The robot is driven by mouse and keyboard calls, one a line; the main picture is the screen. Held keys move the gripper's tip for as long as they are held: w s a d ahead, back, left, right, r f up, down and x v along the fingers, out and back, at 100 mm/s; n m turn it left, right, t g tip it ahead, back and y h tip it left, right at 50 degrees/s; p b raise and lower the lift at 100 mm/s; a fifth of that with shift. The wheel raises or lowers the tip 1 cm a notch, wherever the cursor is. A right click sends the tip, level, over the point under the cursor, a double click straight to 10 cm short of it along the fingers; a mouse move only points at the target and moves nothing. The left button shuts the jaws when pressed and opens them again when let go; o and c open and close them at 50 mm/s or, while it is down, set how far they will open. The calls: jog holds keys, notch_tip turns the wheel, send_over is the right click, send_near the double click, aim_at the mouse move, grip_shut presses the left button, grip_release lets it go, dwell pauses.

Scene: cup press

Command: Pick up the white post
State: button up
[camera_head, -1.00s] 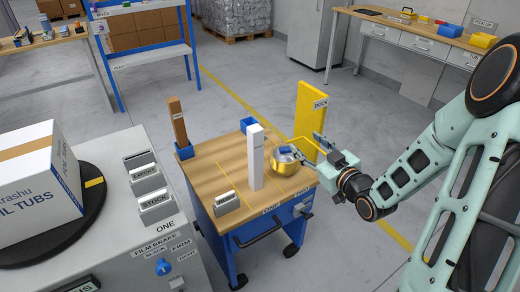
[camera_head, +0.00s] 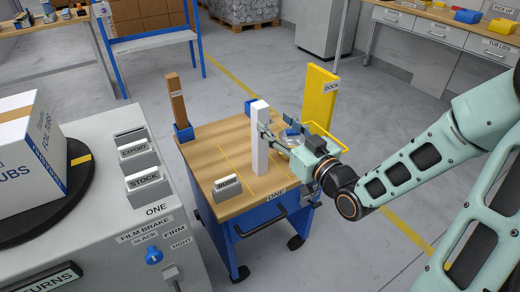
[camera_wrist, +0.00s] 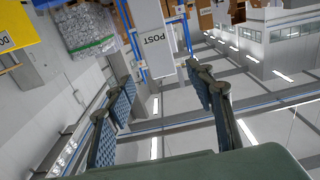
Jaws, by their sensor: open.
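The white post (camera_head: 260,145) stands upright on the wooden top of the blue cart (camera_head: 215,135). In the wrist view my gripper (camera_wrist: 160,100) is open and the gap between the fingers is empty. From the head view I cannot tell whether a fingertip touches the post.
A brown post (camera_head: 176,100) stands in a blue socket at the cart's back left. A yellow DOCK panel (camera_head: 319,97) rises at the right.

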aim_at(264, 113)
jog(key=shift+b+x, duration=0.55)
jog(key=shift+x, duration=1.2)
jog(key=b+x, duration=0.1)
jog(key=x, duration=0.4)
jog(key=shift+s+a+r, duration=0.15)
jog(key=shift+c, duration=0.5)
grip_shut()
